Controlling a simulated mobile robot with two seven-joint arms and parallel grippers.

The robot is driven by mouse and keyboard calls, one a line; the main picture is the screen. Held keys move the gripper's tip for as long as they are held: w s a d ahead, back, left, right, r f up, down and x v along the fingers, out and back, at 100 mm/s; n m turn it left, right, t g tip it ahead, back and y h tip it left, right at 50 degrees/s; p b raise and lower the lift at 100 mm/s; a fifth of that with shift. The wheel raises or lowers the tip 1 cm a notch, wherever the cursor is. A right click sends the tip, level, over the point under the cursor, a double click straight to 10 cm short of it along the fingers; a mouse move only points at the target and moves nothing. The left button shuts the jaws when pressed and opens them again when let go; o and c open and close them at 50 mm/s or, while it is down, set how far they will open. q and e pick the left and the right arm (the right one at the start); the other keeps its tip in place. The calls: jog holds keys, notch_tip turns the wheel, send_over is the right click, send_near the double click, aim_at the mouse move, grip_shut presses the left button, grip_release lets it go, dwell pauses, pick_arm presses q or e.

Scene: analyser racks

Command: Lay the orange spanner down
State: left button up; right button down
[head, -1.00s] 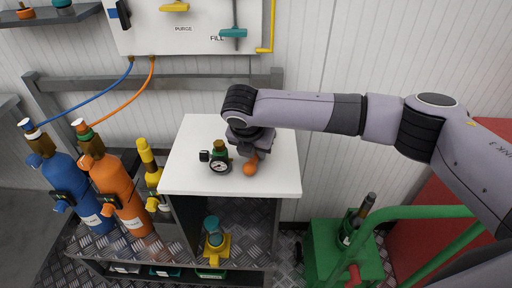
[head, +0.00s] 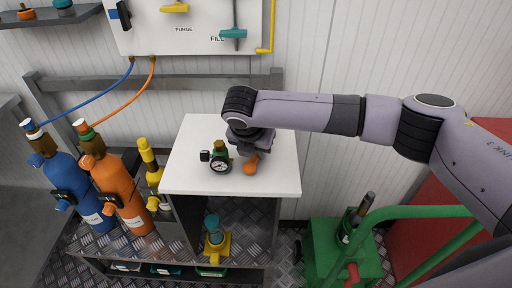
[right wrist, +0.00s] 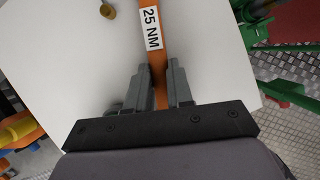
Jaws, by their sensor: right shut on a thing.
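The orange spanner (right wrist: 148,8) has a white label reading "25 NM" and runs up out of my right gripper (right wrist: 158,78) in the right wrist view. The gripper's two grey fingers are shut on it. In the head view, my right gripper (head: 248,149) is low over the white bench top, and the spanner's rounded orange end (head: 250,167) shows just below it. The rest of the spanner is hidden there by the gripper. I cannot tell whether the spanner touches the bench top (head: 275,180). My left gripper is not in view.
A regulator with a round gauge (head: 220,166) stands on the bench top close left of the spanner. Blue (head: 88,205) and orange (head: 118,190) cylinders stand farther left. A green trolley (head: 325,250) is at lower right. The bench top's right side is clear.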

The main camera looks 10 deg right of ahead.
jog(key=c, duration=0.9)
grip_release()
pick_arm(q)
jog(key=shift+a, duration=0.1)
pick_arm(e)
jog(key=v, duration=0.7)
jog(key=shift+p, duration=0.3)
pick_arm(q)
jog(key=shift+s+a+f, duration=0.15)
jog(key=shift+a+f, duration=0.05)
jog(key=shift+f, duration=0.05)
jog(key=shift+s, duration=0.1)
pick_arm(e)
jog(key=shift+s+a, duration=0.1)
